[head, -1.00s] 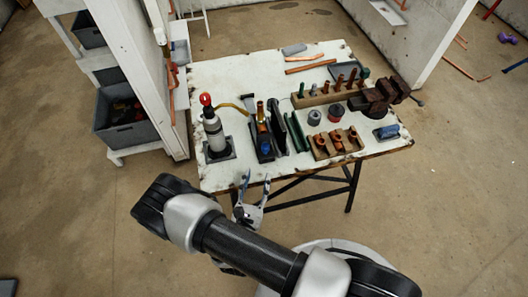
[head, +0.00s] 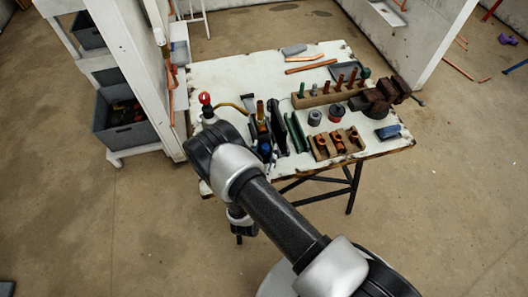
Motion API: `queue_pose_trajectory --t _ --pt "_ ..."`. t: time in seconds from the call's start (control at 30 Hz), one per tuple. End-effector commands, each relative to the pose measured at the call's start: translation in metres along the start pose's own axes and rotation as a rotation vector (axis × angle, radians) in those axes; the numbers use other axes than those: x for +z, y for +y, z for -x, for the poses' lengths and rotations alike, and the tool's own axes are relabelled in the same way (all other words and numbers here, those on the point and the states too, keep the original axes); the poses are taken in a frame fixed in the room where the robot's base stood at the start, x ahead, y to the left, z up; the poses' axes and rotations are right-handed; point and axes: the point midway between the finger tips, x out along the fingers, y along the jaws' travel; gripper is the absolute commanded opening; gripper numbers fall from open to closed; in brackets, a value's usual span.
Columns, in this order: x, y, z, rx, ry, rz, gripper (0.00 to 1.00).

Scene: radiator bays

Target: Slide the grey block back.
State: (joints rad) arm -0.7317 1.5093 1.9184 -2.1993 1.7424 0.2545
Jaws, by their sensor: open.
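A small grey block (head: 294,49) lies flat near the back edge of the white worktable (head: 222,75), behind a copper pipe. It stands clear of my arm. My forearm and wrist cover the table's front left, and my gripper's fingers are hidden behind them. I cannot make out the gripper's jaws.
Copper pipes (head: 311,64) lie in front of the grey block. A wooden rack (head: 316,98) with upright pipe pieces, a rusty vise (head: 376,100) and a blue block (head: 388,132) stand to the right. A white partition (head: 128,60) rises at the left.

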Motion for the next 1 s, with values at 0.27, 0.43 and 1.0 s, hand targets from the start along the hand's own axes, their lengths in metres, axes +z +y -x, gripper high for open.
queue_pose_trajectory --t 0.27,0.43,1.0 --pt "0.0 -0.0001 0.0003 0.0 0.0 0.0 0.26" --pt "-0.0001 -0.0001 0.0003 0.0 0.0 0.0 0.15" --pt "-0.0002 0.0005 0.0004 0.0 0.0 -0.001 0.0"
